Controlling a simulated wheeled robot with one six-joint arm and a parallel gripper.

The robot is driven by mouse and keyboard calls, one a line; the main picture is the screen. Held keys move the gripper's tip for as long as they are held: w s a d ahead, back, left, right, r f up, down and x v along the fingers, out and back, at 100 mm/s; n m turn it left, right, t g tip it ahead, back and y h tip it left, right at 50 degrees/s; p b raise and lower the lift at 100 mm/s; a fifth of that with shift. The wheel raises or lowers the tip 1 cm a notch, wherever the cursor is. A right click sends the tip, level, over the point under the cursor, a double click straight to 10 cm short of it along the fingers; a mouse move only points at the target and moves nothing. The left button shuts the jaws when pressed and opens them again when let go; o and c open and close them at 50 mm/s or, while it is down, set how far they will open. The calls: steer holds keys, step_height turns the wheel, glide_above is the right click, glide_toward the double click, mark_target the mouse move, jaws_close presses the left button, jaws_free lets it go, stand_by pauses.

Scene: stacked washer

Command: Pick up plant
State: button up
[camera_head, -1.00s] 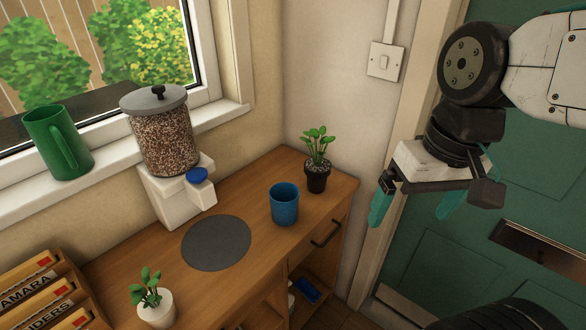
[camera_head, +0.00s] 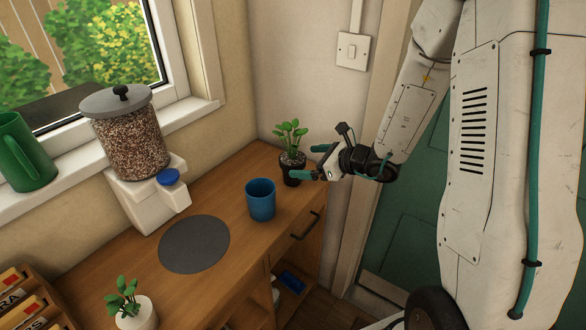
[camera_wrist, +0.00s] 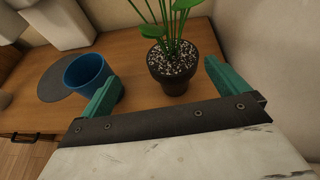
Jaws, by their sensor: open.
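A leafy green plant in a dark pot (camera_head: 292,168) stands upright on the wooden counter near its back right corner. My gripper (camera_head: 308,162) is close to the pot on its right side, with its teal fingers pointing left. In the wrist view the pot (camera_wrist: 172,73) lies ahead, between the lines of the two open fingers (camera_wrist: 158,82). The gripper is open and empty. I cannot tell whether a finger touches the pot. A second plant in a white pot (camera_head: 135,313) stands at the counter's front left.
A blue cup (camera_head: 261,200) stands left of the dark pot, near the left finger in the wrist view. A grey round mat (camera_head: 194,244) and a white dispenser (camera_head: 145,205) are farther left. The wall (camera_head: 300,75) is close behind the plant.

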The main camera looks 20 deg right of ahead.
mark_target(292, 162)
steer(key=shift+w+d+f+m+h, duration=0.3)
steer(key=shift+d+f+m, duration=0.3)
steer(key=shift+f, duration=0.15)
steer(key=shift+w+d+f, duration=0.1)
steer(key=shift+w+f, duration=0.15)
steer(key=shift+f, duration=0.05)
steer(key=x, duration=0.7)
steer(key=shift+w+a+r, duration=0.15)
steer(key=shift+w+a, duration=0.05)
steer(key=c, duration=1.2)
